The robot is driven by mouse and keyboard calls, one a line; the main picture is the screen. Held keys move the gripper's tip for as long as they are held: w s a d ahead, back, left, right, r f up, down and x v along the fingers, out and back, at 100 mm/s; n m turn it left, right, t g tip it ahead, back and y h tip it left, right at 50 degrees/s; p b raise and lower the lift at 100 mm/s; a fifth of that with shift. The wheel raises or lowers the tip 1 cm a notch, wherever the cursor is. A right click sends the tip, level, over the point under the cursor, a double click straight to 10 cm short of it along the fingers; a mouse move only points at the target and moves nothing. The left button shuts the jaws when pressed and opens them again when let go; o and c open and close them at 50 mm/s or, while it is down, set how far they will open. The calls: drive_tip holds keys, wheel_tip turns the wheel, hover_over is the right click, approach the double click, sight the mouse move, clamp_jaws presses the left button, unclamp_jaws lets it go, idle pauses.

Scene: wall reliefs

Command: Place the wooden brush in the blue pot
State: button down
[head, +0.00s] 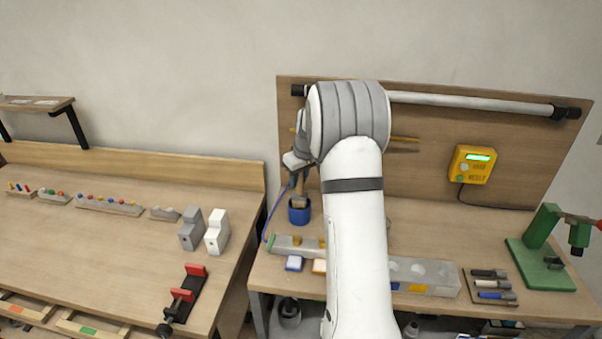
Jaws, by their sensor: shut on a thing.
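The blue pot (299,215) stands on the right workbench near its left end. My gripper (298,174) is above the pot, pointing down, and is shut on the wooden brush (300,190). The brush hangs upright below the gripper, with its lower end at or just inside the pot's mouth. I cannot tell whether it touches the pot. My white arm hides part of the bench and board to the right of the pot.
A long grey tray (424,275) with blocks lies along the bench front. A yellow meter (472,164) hangs on the board. A green stand (543,250) is at far right. The left bench (110,235) has free room.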

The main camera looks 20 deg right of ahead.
sight(303, 197)
drive_tip(key=shift+f+b, duration=0.7)
drive_tip(key=shift+f, duration=1.2)
drive_tip(key=c, duration=1.1)
unclamp_jaws()
drive_tip(key=shift+s, duration=0.1)
drive_tip(key=shift+s+d+f+b, duration=0.1)
drive_tip(key=shift+s+b, duration=0.3)
drive_tip(key=shift+s, duration=0.15)
drive_tip(key=shift+s+d+f+b, duration=0.1)
drive_tip(key=shift+s+b, duration=0.25)
drive_tip(key=shift+s, duration=0.15)
drive_tip(key=shift+s+r, duration=0.2)
drive_tip(key=shift+s, duration=0.1)
drive_tip(key=shift+w, duration=0.1)
